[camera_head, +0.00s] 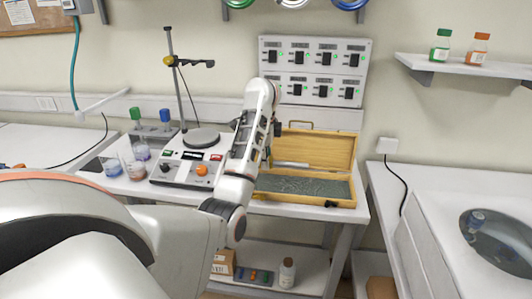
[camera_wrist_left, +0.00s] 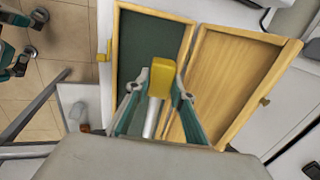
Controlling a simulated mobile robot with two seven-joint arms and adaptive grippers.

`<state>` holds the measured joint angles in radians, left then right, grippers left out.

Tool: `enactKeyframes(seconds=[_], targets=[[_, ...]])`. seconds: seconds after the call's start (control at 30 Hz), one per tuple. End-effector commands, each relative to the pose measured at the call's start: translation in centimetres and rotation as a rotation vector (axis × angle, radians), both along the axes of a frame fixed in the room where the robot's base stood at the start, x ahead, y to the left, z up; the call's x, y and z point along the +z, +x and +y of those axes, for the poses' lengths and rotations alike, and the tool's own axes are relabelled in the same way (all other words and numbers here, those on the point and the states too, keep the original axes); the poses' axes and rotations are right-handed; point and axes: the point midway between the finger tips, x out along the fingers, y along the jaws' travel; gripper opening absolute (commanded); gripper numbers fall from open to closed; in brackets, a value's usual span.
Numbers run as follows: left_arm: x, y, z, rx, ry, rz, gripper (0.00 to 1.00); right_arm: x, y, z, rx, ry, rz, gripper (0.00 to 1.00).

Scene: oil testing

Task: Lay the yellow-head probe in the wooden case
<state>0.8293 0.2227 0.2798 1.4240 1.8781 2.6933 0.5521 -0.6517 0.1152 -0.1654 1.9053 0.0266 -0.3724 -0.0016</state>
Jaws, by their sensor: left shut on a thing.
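The wooden case (camera_head: 318,200) lies open on the table with its lid raised at the back; its grey foam bed faces up. My left gripper (camera_head: 268,156), partly hidden behind its arm in the head view, is over the case. In the left wrist view the gripper (camera_wrist_left: 160,92) is shut on the yellow-head probe (camera_wrist_left: 162,76), with the yellow block between the fingers. The probe's silver shaft (camera_wrist_left: 152,118) runs toward the bottom there. In the head view the shaft (camera_head: 291,164) points right, in front of the lid. My right gripper is not in view.
A tester with a round plate and stand (camera_head: 202,138) is left of the case, with beakers (camera_head: 135,170) beyond it. A switch panel (camera_head: 313,70) is on the wall behind. The lower shelf holds a bottle (camera_head: 287,273). A counter with a round basin (camera_head: 495,240) is at right.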

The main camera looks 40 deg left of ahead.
Motion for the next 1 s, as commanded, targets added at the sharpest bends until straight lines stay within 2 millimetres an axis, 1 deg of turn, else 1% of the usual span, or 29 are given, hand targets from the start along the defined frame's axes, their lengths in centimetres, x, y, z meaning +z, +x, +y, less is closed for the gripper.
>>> enactKeyframes(seconds=[0.13,0.47,0.57,0.7,0.87,1.0], targets=[[-1.2,0.0,-0.1,-0.001,-0.001,0.000,0.01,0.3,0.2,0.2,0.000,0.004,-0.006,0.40],[-3.5,0.0,0.0,0.001,0.000,0.000,0.01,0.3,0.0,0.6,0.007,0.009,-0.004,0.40],[-4.3,0.1,0.0,-0.001,-0.001,-0.004,0.01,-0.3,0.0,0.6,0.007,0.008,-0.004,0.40],[-5.4,0.1,-0.1,0.001,-0.001,-0.003,0.01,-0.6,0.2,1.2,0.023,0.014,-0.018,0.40],[-6.5,0.1,0.0,0.000,0.000,-0.004,0.01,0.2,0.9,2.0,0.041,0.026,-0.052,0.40],[-7.2,0.1,0.0,0.001,0.001,-0.003,0.01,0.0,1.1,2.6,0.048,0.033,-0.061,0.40]])
